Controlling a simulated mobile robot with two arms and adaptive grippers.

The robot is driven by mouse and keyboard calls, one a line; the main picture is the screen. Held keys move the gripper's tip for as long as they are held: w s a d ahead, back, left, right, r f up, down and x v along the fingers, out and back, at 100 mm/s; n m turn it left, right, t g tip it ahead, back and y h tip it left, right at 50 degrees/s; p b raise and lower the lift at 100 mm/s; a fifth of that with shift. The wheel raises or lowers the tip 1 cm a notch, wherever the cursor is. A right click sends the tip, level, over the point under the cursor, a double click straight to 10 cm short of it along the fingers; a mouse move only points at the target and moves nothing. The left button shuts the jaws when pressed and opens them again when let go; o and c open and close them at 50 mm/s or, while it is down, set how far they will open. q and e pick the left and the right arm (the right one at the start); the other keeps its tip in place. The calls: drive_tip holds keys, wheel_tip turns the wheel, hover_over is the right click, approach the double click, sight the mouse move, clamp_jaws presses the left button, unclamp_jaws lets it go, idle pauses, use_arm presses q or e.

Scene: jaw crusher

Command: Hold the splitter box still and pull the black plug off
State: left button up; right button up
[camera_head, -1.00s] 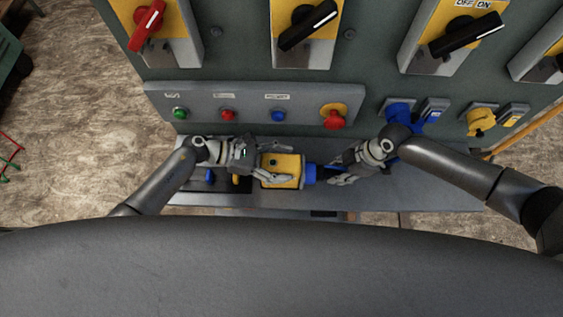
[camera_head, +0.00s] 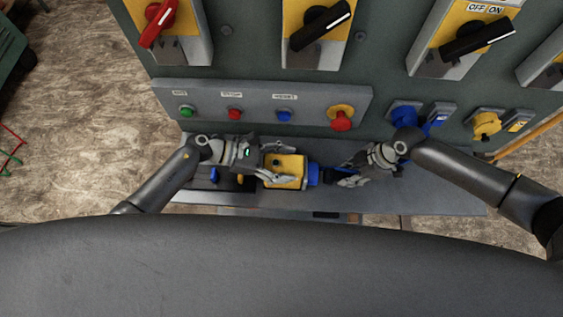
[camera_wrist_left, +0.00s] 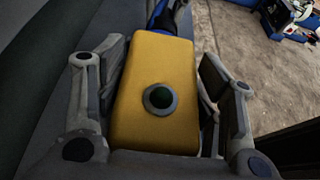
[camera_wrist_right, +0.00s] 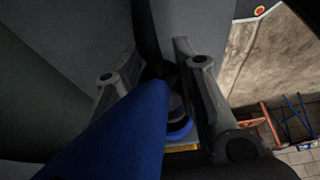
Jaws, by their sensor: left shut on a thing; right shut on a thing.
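The splitter box (camera_head: 285,171) is yellow with a blue socket end on its right side, low in front of the panel. My left gripper (camera_head: 273,163) is shut around the box from the left. In the left wrist view the box (camera_wrist_left: 158,75) sits between both fingers, its round dark green button facing the camera. My right gripper (camera_head: 349,176) is to the right of the blue end. In the right wrist view a dark part, apparently the black plug (camera_wrist_right: 160,72), lies between the fingers. A blue body in front partly hides it. A blue ring and a yellow edge show just below.
The grey panel above carries green, red and blue buttons, a red emergency knob (camera_head: 341,122), a blue socket (camera_head: 405,113) and a yellow socket (camera_head: 487,124). Large rotary switches are higher up. The grey ledge (camera_head: 430,198) is bare at right.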

use_arm(q)
drive_tip(key=o, duration=1.6)
